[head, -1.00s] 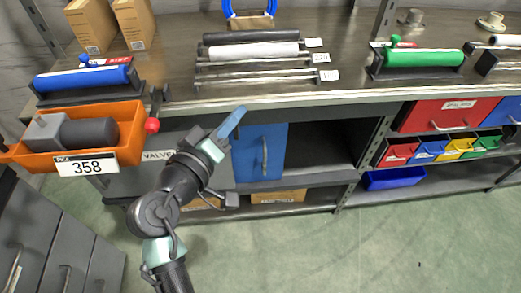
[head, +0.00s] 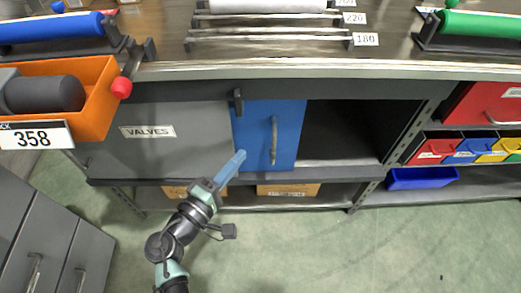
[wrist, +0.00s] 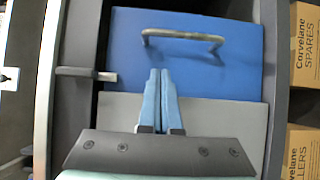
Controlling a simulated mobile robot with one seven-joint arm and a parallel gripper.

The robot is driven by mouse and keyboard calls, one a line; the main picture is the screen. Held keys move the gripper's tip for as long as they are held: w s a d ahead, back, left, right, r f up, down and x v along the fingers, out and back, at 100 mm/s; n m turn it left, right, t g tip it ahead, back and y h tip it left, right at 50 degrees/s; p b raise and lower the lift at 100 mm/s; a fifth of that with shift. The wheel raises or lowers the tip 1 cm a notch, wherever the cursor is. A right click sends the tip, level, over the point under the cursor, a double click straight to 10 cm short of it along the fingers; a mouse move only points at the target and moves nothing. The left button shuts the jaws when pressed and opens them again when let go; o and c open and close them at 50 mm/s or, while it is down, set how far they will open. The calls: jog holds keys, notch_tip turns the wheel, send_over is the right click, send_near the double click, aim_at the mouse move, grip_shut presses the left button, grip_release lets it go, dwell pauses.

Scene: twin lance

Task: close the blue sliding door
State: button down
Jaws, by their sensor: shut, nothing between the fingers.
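The blue sliding door (head: 258,148) stands in the cabinet under the bench, with an upright metal handle (head: 274,140) on it. To its right the cabinet shows a dark open gap (head: 342,130). A grey door panel labelled VALVES (head: 165,142) is on its left. My gripper (head: 239,156) is shut and empty, its blue fingers in front of the blue door's left edge, left of and below the handle. In the wrist view the blue door (wrist: 230,60) and its handle (wrist: 183,37) lie beyond the shut fingertips (wrist: 159,74). Whether the tips touch the door I cannot tell.
A small dark catch (head: 238,101) sticks out above the doors' seam; it also shows in the wrist view (wrist: 85,74). An orange bin (head: 98,105) overhangs the bench at left. Cardboard boxes (head: 288,190) sit on the shelf below.

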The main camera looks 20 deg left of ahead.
jog(key=w+d, duration=0.4)
jog(key=shift+w+d, duration=0.15)
jog(key=shift+d, duration=0.05)
jog(key=shift+d, duration=0.1)
